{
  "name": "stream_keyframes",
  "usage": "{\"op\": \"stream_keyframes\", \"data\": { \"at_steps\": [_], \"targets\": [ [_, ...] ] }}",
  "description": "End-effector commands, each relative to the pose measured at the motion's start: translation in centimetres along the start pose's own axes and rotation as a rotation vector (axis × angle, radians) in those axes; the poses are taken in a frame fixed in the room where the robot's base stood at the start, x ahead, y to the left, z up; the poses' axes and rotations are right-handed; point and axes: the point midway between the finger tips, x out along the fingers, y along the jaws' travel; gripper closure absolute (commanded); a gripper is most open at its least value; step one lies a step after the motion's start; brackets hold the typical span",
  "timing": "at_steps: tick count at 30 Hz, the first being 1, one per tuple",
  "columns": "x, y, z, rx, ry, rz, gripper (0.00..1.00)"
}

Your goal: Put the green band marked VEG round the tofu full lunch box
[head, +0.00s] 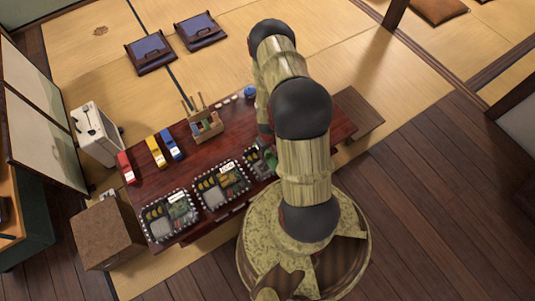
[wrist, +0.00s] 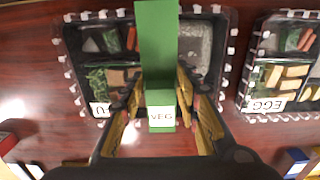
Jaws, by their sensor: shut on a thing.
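In the wrist view my gripper (wrist: 162,118) is shut on the green band (wrist: 157,45), whose white VEG label (wrist: 161,115) faces the camera. The band stands between the fingers and crosses in front of a black lunch box (wrist: 219,75). This box holds a pale grey block, greens and red pieces. Its white label (wrist: 98,109) is partly hidden; only its last letter, U, reads. I cannot tell whether the band touches or encloses the box. In the head view my arm hides most of the gripper; a bit of green (head: 270,156) shows beside it.
A lunch box labelled EGG (wrist: 266,105) stands to the right in the wrist view. In the head view, two more lunch boxes show, left (head: 152,228) and middle (head: 209,203). Red (head: 125,166), yellow (head: 155,151) and blue (head: 171,144) pieces and a wooden holder (head: 206,129) are behind them.

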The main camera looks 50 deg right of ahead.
Motion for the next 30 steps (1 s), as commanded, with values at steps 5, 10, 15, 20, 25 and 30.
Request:
{"op": "stream_keyframes", "data": {
  "at_steps": [5, 10, 15, 20, 25, 30],
  "targets": [
    [-0.03, 0.01, -0.02, 0.0, 0.0, 0.0, 0.83],
    [-0.01, 0.0, -0.03, 0.0, 0.0, 0.0, 0.83],
    [0.18, 0.0, -0.03, 0.0, 0.0, 0.0, 0.83],
    [0.49, 0.01, -0.04, 0.0, 0.0, 0.0, 0.83],
    [0.76, 0.01, -0.05, 0.0, 0.0, 0.0, 0.83],
    [0.78, 0.01, -0.05, 0.0, 0.0, 0.0, 0.83]
  ]
}}
